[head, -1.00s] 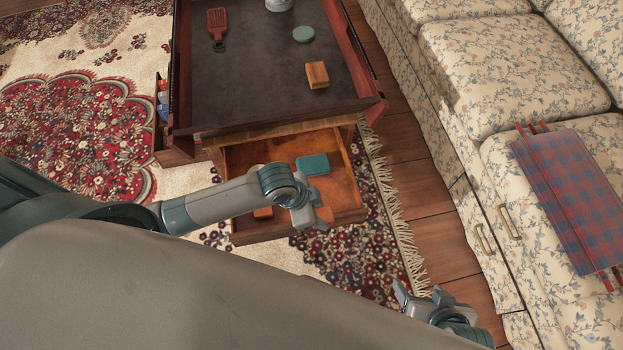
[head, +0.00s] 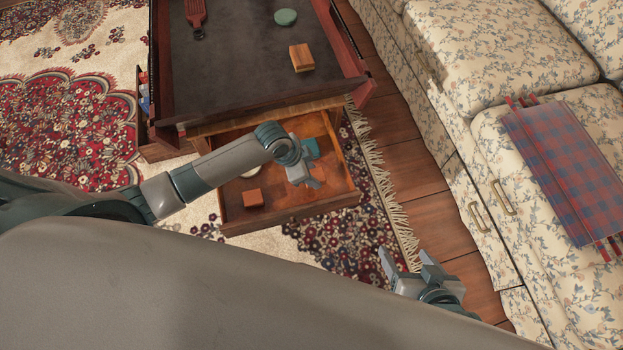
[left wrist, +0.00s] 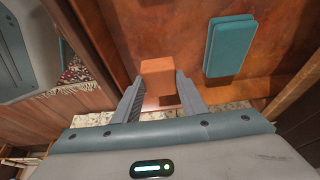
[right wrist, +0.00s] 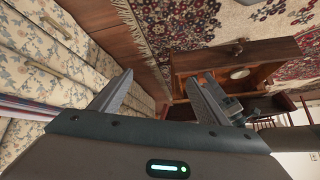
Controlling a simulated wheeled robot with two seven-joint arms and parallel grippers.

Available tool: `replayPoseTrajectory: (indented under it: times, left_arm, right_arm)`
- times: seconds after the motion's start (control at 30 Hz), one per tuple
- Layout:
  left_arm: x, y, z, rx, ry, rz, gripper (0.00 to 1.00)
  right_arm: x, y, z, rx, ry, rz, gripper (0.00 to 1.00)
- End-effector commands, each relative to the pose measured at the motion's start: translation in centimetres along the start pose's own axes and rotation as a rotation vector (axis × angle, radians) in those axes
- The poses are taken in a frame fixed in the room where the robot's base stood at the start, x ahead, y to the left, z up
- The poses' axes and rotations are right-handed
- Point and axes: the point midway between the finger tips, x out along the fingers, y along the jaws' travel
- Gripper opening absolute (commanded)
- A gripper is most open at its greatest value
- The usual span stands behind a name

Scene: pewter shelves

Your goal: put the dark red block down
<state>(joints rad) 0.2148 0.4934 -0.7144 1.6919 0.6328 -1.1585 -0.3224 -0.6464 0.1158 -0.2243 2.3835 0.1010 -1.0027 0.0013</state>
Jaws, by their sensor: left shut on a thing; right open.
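My left gripper (head: 304,182) is over the open drawer (head: 290,217). In the left wrist view it (left wrist: 158,86) is shut on a block (left wrist: 158,75), taken to be the dark red block, which looks orange-brown there. In the head view the gripper hides most of this block. I cannot tell whether it touches the drawer floor. A teal block (left wrist: 229,45) lies in the drawer beside the held block; it is partly covered by the gripper in the head view (head: 311,147). My right gripper (head: 407,262) is open and empty, right of the drawer above the floor.
An orange-red block (head: 253,198) lies at the drawer's front left. A white round thing (right wrist: 240,73) is in the drawer too. The table top (head: 245,70) above holds a wooden block (head: 302,57), a green disc (head: 285,17) and a red paddle-like thing (head: 196,14). A sofa (head: 480,110) stands right.

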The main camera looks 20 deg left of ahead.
Motion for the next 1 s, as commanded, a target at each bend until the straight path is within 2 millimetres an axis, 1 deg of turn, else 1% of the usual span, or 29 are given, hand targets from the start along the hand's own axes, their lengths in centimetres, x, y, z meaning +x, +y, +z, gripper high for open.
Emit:
replayPoseTrajectory:
  times: [0.13, 0.23, 0.3, 0.4, 0.53, 0.9, 0.93, 1.0]
  left_arm:
    - [0.9, 0.0, 0.4, -0.002, -0.001, 0.001, 0.17]
    - [2.1, 0.1, 0.9, -0.002, -0.002, 0.001, 0.17]
    - [2.7, 0.0, 1.2, -0.001, -0.001, 0.0, 0.17]
    - [3.4, 0.0, 1.5, -0.001, -0.001, 0.0, 0.17]
    - [3.7, 0.0, 1.6, -0.001, -0.001, -0.001, 0.17]
    - [4.0, 0.0, 1.7, 0.0, 0.0, -0.001, 0.17]
    - [3.9, 0.0, 1.7, 0.0, 0.0, -0.001, 0.43]
    - [3.9, 0.0, 1.7, 0.0, 0.0, -0.001, 0.57]
  right_arm:
    - [0.2, 0.0, -0.1, 0.001, 0.012, -0.002, 0.69]
    - [0.5, -0.3, -0.3, 0.003, 0.038, -0.011, 0.69]
    - [0.4, -0.9, -1.3, -0.003, 0.086, -0.022, 0.69]
    - [0.5, -1.1, -2.2, -0.01, 0.135, -0.024, 0.69]
    - [0.4, -1.2, -2.8, -0.014, 0.16, -0.024, 0.69]
    - [0.4, -1.1, -2.9, -0.014, 0.166, -0.023, 0.69]
    - [0.4, -1.1, -3.0, -0.014, 0.168, -0.023, 0.69]
    - [0.4, -1.1, -3.0, -0.014, 0.167, -0.023, 0.69]
